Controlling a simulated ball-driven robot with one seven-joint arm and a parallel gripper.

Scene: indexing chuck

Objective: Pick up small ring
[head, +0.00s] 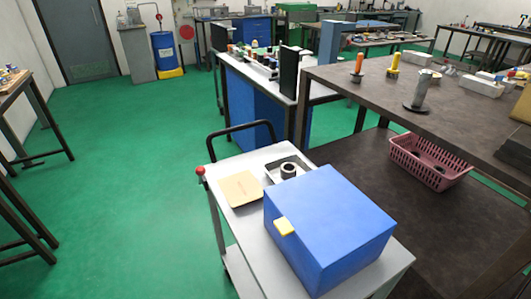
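My gripper is not in view.
A tan flat piece (241,189) lies left of the tray. A dark workbench (400,92) stands right, with a pink basket (430,161) on its shelf. Green floor (130,170) is clear at left.

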